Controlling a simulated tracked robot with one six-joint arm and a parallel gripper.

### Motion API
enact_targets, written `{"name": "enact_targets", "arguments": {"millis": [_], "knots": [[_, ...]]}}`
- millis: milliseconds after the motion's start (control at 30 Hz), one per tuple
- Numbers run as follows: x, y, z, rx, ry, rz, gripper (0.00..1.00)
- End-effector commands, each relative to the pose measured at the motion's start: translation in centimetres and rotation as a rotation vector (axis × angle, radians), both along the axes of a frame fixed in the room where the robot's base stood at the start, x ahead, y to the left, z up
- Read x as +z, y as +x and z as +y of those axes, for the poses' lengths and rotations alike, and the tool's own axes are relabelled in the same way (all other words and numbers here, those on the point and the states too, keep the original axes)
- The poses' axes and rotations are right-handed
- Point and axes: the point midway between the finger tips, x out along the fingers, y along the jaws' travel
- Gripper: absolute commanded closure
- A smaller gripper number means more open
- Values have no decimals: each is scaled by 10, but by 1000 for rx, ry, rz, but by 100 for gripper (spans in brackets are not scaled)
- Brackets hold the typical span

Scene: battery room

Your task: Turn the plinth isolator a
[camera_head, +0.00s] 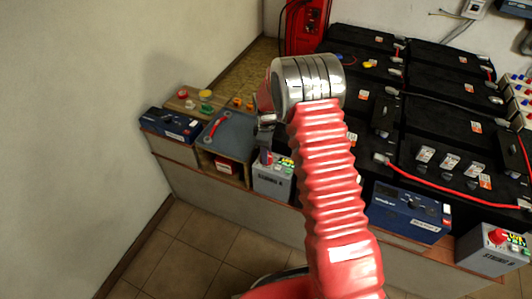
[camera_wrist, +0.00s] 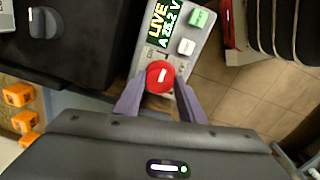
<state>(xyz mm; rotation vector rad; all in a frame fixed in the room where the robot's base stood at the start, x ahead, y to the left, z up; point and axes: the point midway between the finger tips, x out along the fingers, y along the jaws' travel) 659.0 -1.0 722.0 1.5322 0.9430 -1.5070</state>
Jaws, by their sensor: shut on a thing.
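The plinth isolator a is a grey box marked STRING A (camera_head: 272,184), at the front edge of the battery bench in the head view. In the wrist view its grey top face (camera_wrist: 203,49) carries a green-on-black display reading LIVE and A 25.2 V (camera_wrist: 161,25), and a red round knob (camera_wrist: 160,77) with a white mark. My gripper (camera_wrist: 160,88) comes down over the box, with one finger on each side of the red knob, shut on it. In the head view my gripper (camera_head: 266,148) partly hides the knob and the box top.
A similar grey box with a red knob (camera_head: 484,256) stands at the far right. Blue units (camera_head: 408,214) and (camera_head: 170,124) flank the isolator along the bench. Black batteries with red cables (camera_head: 440,110) fill the bench behind. The tiled floor (camera_head: 190,245) in front is clear.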

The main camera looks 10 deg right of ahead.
Motion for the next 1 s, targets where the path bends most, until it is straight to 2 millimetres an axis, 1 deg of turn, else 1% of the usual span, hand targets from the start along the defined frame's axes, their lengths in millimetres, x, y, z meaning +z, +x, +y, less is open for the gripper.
{"name": "enact_targets", "arguments": {"millis": [267, 467, 1000], "knots": [[1, 2, 0, -74, -1, -4, 86], [1, 2, 0, -196, -1, -5, 86], [1, 3, 0, -688, 0, -6, 86]]}}
